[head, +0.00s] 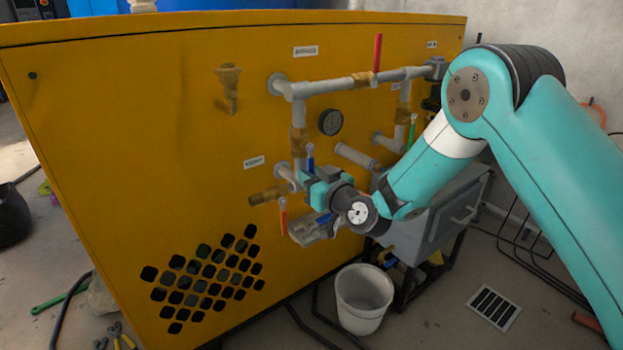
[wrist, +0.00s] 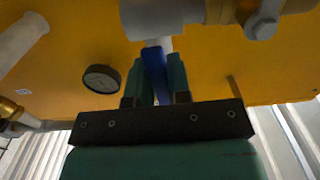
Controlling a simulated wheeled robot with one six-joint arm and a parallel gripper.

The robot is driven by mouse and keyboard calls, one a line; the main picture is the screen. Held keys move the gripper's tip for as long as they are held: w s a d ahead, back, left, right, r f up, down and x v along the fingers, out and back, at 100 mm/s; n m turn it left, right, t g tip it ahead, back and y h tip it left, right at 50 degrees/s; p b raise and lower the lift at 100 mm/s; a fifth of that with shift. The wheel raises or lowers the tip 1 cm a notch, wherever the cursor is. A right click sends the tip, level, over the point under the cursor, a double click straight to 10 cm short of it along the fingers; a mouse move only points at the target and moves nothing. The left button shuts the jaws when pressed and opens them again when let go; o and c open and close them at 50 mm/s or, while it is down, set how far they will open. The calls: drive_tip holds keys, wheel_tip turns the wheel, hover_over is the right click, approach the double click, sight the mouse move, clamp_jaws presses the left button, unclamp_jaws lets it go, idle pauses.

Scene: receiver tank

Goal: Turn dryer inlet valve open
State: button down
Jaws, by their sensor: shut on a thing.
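A blue valve handle (head: 310,157) stands out near the lower left pipe stub on the yellow dryer panel (head: 150,130). My gripper (head: 308,187) is at this handle, in front of the panel. In the wrist view the blue handle (wrist: 154,66) lies between the two teal fingers of my gripper (wrist: 154,80), which are shut on it.
A red handle (head: 377,54) stands upright on the upper pipe (head: 335,87). An orange handle (head: 283,216) hangs at lower left, close to my gripper. A green handle (head: 411,131) is at right. A gauge (head: 330,122) sits between the pipes. A white bucket (head: 362,300) stands below.

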drive_tip(key=shift+w+d+r, duration=0.2)
drive_tip(key=shift+r, duration=0.05)
drive_tip(key=c, duration=1.1)
unclamp_jaws()
drive_tip(key=shift+o, duration=0.2)
drive_tip(key=shift+s+a+f, duration=0.1)
drive_tip(key=shift+f, duration=0.05)
drive_tip(key=b+v, duration=1.2)
drive_tip(key=v, duration=0.5)
drive_tip(key=shift+s, duration=0.2)
